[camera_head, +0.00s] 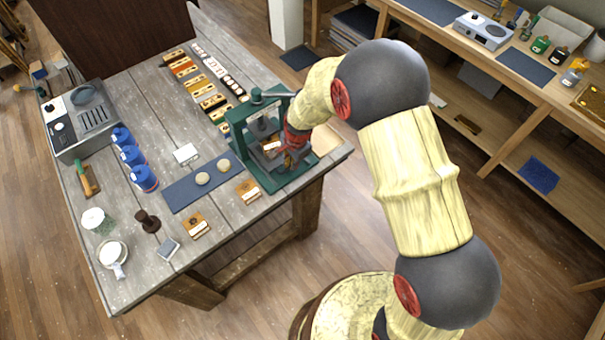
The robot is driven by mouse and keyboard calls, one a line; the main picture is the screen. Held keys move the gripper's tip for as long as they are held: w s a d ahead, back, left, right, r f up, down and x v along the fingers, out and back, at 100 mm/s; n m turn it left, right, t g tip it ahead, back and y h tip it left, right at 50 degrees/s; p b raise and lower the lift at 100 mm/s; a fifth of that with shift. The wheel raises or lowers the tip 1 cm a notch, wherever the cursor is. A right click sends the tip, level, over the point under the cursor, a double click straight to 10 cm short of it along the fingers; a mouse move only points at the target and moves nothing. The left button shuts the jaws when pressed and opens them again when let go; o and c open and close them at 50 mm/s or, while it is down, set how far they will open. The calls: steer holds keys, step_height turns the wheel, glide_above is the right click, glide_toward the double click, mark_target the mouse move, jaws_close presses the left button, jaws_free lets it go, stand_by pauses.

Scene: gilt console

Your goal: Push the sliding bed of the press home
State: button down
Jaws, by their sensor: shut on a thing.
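The green press (240,128) stands at the right end of the grey wooden table, with an upright frame and a top bar. Its dark sliding bed (268,160) shows low inside the frame, partly hidden by my gripper. A small block with an orange and white face (271,146) shows at the bed, between the frame and my gripper. My gripper (284,152) reaches in from the right and is shut at the bed. Its fingertips are small and dark here, so the exact contact is hard to see. How far the bed is in cannot be told.
A blue mat (178,195) with two round pale pieces (202,179) lies left of the press. Small orange-and-white blocks (196,226) lie near the front edge. Rows of blocks (203,88) lie behind. Blue bottles (144,178) stand left. A workbench (470,62) runs along the back right.

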mark_target(283, 155)
steer(key=w+a, duration=0.1)
steer(key=w, duration=0.1)
steer(key=w+a, duration=0.1)
steer(key=shift+w+a, duration=0.3)
steer(key=shift+w, duration=0.1)
steer(key=shift+w+r, duration=0.1)
steer(key=c, duration=2)
jaws_free()
steer(key=shift+a, duration=0.1)
steer(key=shift+o, duration=0.4)
step_height(283, 155, up, 12)
steer(key=s+d, duration=0.1)
steer(key=shift+s+d+f, duration=0.15)
steer(key=shift+s+f, duration=0.05)
steer(key=shift+s, duration=0.2)
